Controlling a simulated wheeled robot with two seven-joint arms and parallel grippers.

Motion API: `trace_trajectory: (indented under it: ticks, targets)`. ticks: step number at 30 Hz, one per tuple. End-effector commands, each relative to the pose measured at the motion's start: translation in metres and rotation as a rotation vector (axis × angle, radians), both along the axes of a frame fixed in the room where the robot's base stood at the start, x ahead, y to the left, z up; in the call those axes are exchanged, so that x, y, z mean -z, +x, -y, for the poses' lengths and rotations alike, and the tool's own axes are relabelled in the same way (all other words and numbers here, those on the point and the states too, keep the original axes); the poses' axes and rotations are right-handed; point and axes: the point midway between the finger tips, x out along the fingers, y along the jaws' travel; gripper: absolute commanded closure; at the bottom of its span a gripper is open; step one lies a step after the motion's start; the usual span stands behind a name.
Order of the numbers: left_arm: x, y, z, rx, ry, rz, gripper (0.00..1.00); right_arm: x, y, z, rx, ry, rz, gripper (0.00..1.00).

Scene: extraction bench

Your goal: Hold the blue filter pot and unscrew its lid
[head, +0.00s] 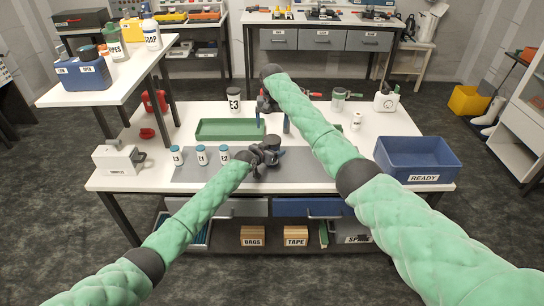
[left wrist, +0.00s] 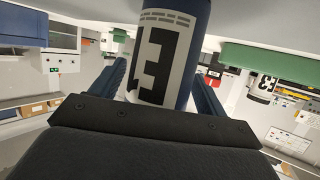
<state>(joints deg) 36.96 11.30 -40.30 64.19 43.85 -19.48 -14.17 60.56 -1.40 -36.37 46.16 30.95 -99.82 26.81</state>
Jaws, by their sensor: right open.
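The blue filter pot (left wrist: 166,55) has a white label marked E3 and stands between the blue fingers of my left gripper (left wrist: 160,85) in the left wrist view.
A green tray (head: 228,138) and a white E3 jar (head: 234,104) stand behind. A blue READY crate (head: 418,178) is at the right. The mat's front right is clear.

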Motion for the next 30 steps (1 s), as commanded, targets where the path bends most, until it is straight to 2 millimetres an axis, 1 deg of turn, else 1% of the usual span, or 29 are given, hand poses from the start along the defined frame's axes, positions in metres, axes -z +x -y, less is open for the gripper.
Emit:
trace_trajectory:
  ticks: [1, 3, 5, 6, 8, 9, 11, 15, 17, 23, 30]
  targets:
    - [0.0001, -0.0001, -0.0002, 0.0, 0.0, 0.0, 0.35, 0.0, 0.0, 0.0, 0.0, 0.0, 0.0, 0.15]
    - [0.0001, -0.0001, -0.0002, 0.0, 0.0, 0.0, 0.49, 0.0, 0.0, -0.0001, 0.0, 0.0, 0.0, 0.15]
    - [0.0001, -0.0001, -0.0002, 0.0, 0.0, 0.0, 0.61, 0.0, 0.0, -0.0001, 0.0, 0.0, 0.0, 0.15]
    - [0.0002, -0.0001, -0.0002, 0.0, 0.0, 0.0, 0.69, 0.0, 0.0, -0.0001, 0.0, 0.0, 0.0, 0.15]
    - [0.0001, -0.0001, -0.0002, 0.0, 0.0, 0.0, 0.8, 0.0, 0.0, -0.0001, 0.0, 0.0, 0.0, 0.15]
    - [0.0001, -0.0001, -0.0002, 0.0, 0.0, 0.0, 0.88, 0.0, 0.0, -0.0001, 0.0, 0.0, 0.0, 0.15]
    - [-0.0001, -0.0001, -0.0002, 0.0, 0.0, 0.0, 1.0, -0.0015, 0.0006, 0.0001, 0.0, 0.0, 0.002, 0.15]
    - [0.0, 0.0, -0.0002, 0.0, 0.0, 0.0, 1.0, -0.0068, 0.0044, 0.0072, -0.005, -0.024, 0.012, 0.15]
    - [0.0, 0.0, -0.0001, 0.0, 0.0, 0.0, 1.0, -0.0057, 0.0039, 0.007, 0.034, -0.025, 0.01, 0.15]
    - [-0.0002, 0.0, -0.0003, 0.0, 0.0, 0.0, 1.0, -0.0036, 0.0027, 0.006, 0.252, -0.023, 0.009, 0.15]
    - [-0.0003, 0.0, -0.0001, 0.0, 0.0, 0.0, 1.0, -0.0005, 0.0008, 0.0028, 0.586, -0.016, 0.006, 0.15]
